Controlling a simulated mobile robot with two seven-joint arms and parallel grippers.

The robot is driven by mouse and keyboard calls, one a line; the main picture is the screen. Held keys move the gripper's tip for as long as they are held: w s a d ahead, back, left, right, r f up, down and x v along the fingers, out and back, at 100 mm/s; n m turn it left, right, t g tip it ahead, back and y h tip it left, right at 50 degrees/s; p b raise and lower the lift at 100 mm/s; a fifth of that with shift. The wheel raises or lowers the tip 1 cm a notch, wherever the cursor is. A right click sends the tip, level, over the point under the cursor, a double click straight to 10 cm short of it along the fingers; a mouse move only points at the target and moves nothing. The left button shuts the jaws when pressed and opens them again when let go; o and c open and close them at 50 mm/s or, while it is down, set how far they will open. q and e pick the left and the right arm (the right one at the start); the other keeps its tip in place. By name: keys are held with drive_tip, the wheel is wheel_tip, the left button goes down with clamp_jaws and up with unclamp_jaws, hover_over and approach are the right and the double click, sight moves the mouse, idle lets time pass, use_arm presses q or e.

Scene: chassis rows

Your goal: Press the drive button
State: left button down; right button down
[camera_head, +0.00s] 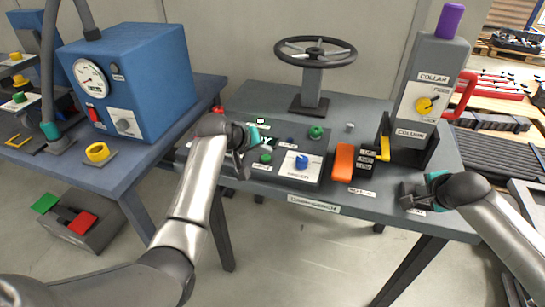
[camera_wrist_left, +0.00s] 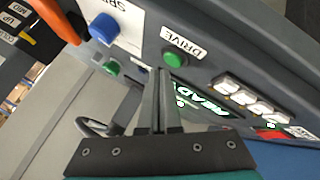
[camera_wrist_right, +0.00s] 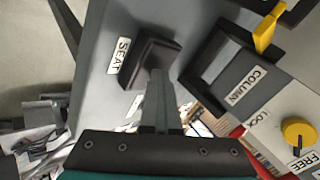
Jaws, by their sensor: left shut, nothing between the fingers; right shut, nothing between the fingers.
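The drive button is a small green round button on the console's sloped face. In the left wrist view the drive button (camera_wrist_left: 174,59) sits beside its DRIVE label (camera_wrist_left: 184,42), just past the fingertips. In the head view it (camera_head: 265,158) is just right of my left gripper (camera_head: 243,166). My left gripper also shows in its wrist view (camera_wrist_left: 160,75); its fingers are shut, empty, and look apart from the button, though the gap is hard to judge. My right gripper (camera_wrist_right: 156,75) is shut and empty near the black SEAT block (camera_wrist_right: 150,58) at the table's right front.
The console (camera_head: 328,172) also carries a blue button (camera_head: 301,161), a larger green knob (camera_head: 316,131) and a lit READY display (camera_wrist_left: 203,105). An orange lever (camera_head: 343,162) stands right. A steering wheel (camera_head: 315,52) is behind; a grey column (camera_head: 432,75) stands back right.

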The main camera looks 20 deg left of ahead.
sight(264, 160)
use_arm(q)
drive_tip(key=shift+r, duration=0.1)
use_arm(e)
drive_tip(key=shift+f, duration=0.2)
use_arm(q)
drive_tip(key=shift+r, duration=2.45)
